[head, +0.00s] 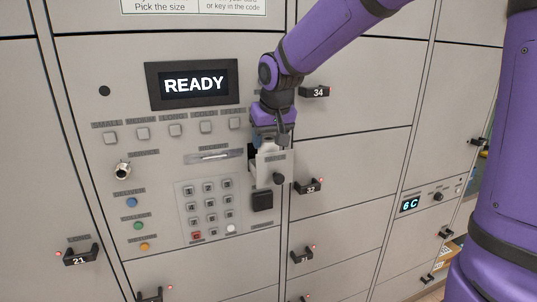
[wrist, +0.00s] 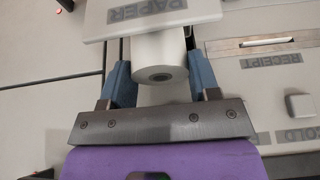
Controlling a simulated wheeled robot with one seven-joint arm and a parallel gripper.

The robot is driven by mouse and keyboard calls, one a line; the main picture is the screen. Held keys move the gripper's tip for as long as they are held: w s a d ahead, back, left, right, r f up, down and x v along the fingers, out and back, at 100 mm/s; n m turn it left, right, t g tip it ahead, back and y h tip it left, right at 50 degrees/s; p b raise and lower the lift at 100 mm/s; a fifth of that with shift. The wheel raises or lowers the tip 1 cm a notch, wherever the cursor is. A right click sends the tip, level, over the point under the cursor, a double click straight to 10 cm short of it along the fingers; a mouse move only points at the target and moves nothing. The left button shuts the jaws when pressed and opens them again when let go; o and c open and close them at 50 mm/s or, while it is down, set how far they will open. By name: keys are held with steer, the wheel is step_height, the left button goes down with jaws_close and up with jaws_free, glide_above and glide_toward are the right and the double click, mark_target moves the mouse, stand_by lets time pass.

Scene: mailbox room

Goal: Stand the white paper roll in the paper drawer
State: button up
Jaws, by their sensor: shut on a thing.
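The white paper roll (wrist: 165,48) is between the two blue fingers of my gripper (wrist: 160,80), which is shut on it. The roll's round end with its dark core hole faces the wrist camera. The paper drawer (wrist: 100,27) is pulled out, with its PAPER label upside down in the wrist view. The roll is right behind the drawer's front panel; I cannot tell whether it touches the drawer floor. In the head view my gripper (head: 268,140) points down over the open drawer (head: 272,163), and the roll is mostly hidden there.
A keypad (head: 210,208) and a READY screen (head: 194,84) are to the left. Locker handle 32 (head: 308,188) sticks out to the right.

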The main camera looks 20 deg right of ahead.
mark_target(269, 152)
step_height(269, 152, down, 4)
steer(key=shift+r, duration=0.1)
steer(key=shift+w+f, duration=0.2)
steer(key=shift+f, duration=0.15)
steer(key=shift+f, duration=0.15)
